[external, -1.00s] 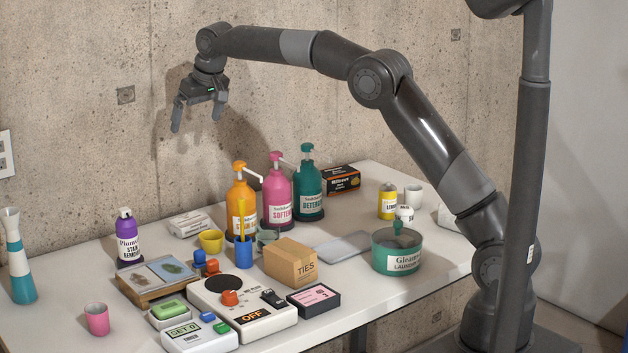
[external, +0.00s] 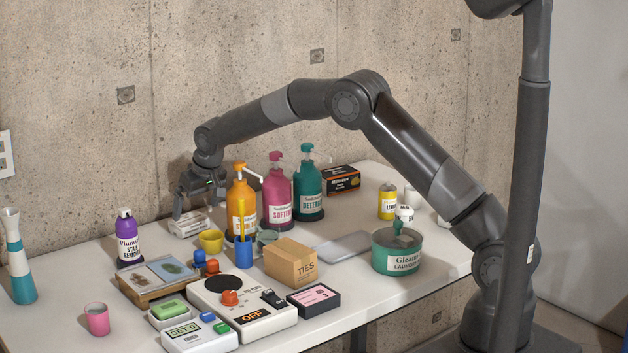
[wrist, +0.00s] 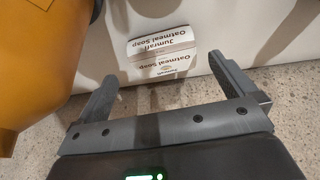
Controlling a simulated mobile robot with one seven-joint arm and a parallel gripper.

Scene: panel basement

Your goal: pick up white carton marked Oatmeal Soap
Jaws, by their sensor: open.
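The white carton marked Oatmeal Soap (external: 188,224) lies near the back edge of the table, by the wall. In the wrist view the carton (wrist: 162,52) sits ahead of my fingers, upside down in the picture, its label readable. My gripper (external: 197,206) is open and empty, pointing down just above the carton. In the wrist view my gripper's fingertips (wrist: 168,82) are wide apart, one on each side of the carton's line. I cannot tell exactly how much height is left between them.
An orange pump bottle (external: 242,205) stands close on the right and fills the left of the wrist view (wrist: 38,60). A yellow cup (external: 211,241) is in front. A purple spray can (external: 127,240) stands to the left. The concrete wall (external: 90,140) is close behind.

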